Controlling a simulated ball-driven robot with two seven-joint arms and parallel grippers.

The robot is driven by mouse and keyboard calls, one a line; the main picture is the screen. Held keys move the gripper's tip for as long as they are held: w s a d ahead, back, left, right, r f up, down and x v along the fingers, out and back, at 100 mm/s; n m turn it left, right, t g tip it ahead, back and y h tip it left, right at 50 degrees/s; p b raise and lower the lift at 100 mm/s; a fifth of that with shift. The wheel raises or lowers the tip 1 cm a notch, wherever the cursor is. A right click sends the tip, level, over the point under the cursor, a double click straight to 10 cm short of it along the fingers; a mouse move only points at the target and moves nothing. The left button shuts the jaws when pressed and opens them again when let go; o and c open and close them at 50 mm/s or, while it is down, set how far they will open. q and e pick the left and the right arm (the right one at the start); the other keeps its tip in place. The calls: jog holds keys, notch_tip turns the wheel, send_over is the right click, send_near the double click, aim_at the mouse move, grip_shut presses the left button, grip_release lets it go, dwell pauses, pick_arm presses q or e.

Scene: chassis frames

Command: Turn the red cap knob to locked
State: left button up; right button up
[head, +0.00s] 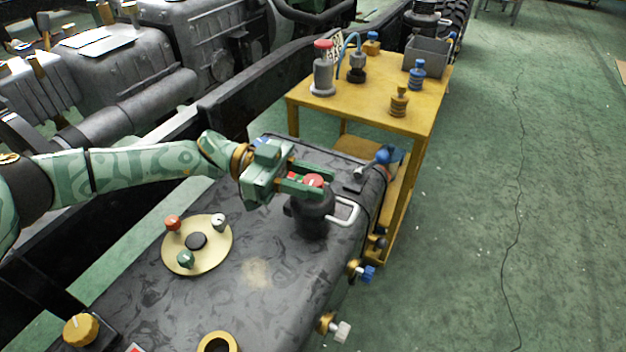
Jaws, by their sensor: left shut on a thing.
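The red cap knob (314,180) sits on top of a dark round body (312,214) on the black tank-like surface. My left gripper (308,184) comes in from the left and is shut on the red cap knob, with its green fingers on either side of it. The fingers hide part of the knob, and I cannot read its locked mark or turn position. A white bent handle (346,212) stands beside the dark body. My right gripper is not in view.
A gold round plate (210,262) with small coloured knobs lies to the left. A blue-ended lever (381,157) stands behind the knob. A yellow table (375,103) holding several fittings is farther back. Green floor (500,200) is open at the right.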

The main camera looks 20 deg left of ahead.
aim_at(304, 178)
pick_arm(q)
jog(key=o, duration=1)
jog(key=shift+c, duration=0.2)
jog(key=shift+w+a, duration=0.1)
jog(key=shift+a, duration=0.2)
jog(key=a, duration=0.5)
jog(key=shift+w+a+p, duration=0.1)
jog(key=shift+w+p, duration=0.1)
jog(key=shift+p, duration=0.2)
jog(key=a, duration=0.6)
jog(key=shift+w, duration=0.2)
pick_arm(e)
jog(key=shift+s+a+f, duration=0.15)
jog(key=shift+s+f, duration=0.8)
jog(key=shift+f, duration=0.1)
pick_arm(q)
jog(key=shift+a, duration=0.1)
